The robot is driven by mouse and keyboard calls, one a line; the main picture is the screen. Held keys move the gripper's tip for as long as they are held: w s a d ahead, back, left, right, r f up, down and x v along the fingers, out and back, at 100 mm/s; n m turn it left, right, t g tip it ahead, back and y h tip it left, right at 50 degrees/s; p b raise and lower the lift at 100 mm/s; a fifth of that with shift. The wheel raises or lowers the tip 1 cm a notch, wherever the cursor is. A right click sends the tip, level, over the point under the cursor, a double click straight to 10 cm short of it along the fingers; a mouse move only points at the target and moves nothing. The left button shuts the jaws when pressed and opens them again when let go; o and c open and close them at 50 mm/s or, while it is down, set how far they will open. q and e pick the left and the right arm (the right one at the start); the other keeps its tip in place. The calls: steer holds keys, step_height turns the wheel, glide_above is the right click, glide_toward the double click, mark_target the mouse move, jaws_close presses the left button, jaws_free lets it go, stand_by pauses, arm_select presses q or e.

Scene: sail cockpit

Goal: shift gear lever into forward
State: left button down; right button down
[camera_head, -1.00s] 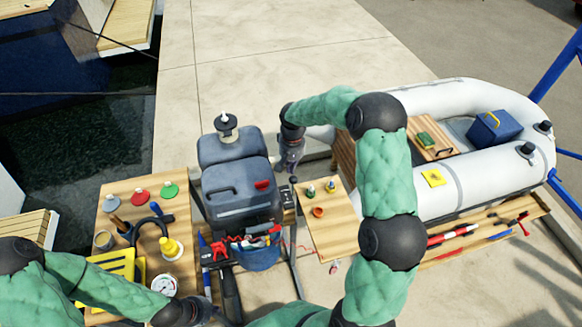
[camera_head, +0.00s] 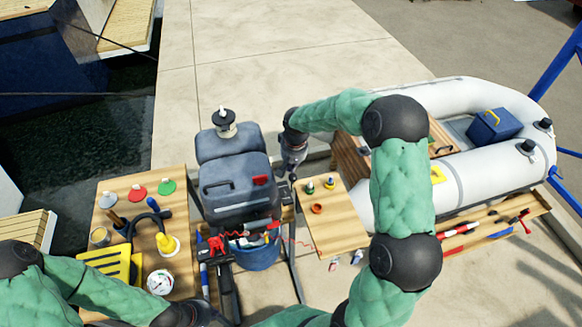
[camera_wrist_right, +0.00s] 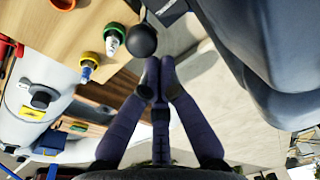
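The grey outboard motor (camera_head: 232,190) stands in the middle of the head view. A round black knob (camera_wrist_right: 141,40), which looks like the top of the gear lever, shows in the right wrist view beside the motor's grey side. Its shaft is hidden. My right gripper (camera_wrist_right: 158,76) has its fingertips together, with nothing seen between them, just short of the knob; contact cannot be told. In the head view my right gripper (camera_head: 291,166) points down at the motor's right side. My left gripper (camera_head: 208,316) is low in the head view near the black tiller handle (camera_head: 227,285); its fingers are unclear.
A small wooden table (camera_head: 335,232) with small bottles and an orange cup stands right of the motor. A wooden table (camera_head: 112,211) with coloured discs, a gauge and a yellow bottle is at left. A blue tool bucket (camera_head: 255,257) sits below the motor. A white inflatable boat (camera_head: 460,195) lies at right.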

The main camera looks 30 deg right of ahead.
mark_target(294, 180)
steer(key=shift+s+a+f+t+b, duration=0.2)
steer(key=shift+s+t+b, duration=0.4)
steer(key=shift+b, duration=0.6)
steer(key=shift+s+a+f+t+b, duration=0.15)
steer(key=shift+s+t+b, duration=0.15)
steer(key=shift+s+b, duration=0.7)
steer(key=shift+b, duration=0.6)
steer(key=shift+s+a+r+b, duration=0.1)
steer(key=shift+s+a+b, duration=0.15)
steer(key=shift+s, duration=0.3)
steer(key=shift+s+a+f+b, duration=0.15)
steer(key=shift+s+b, duration=0.2)
steer(key=shift+s, duration=0.2)
steer(key=shift+s+a+f+b, duration=0.1)
steer(key=shift+s+b, duration=0.25)
steer(key=shift+s, duration=0.15)
steer(key=shift+s, duration=0.1)
steer(key=v, duration=1.2)
steer(key=shift+a, duration=0.2)
steer(key=shift+s, duration=0.1)
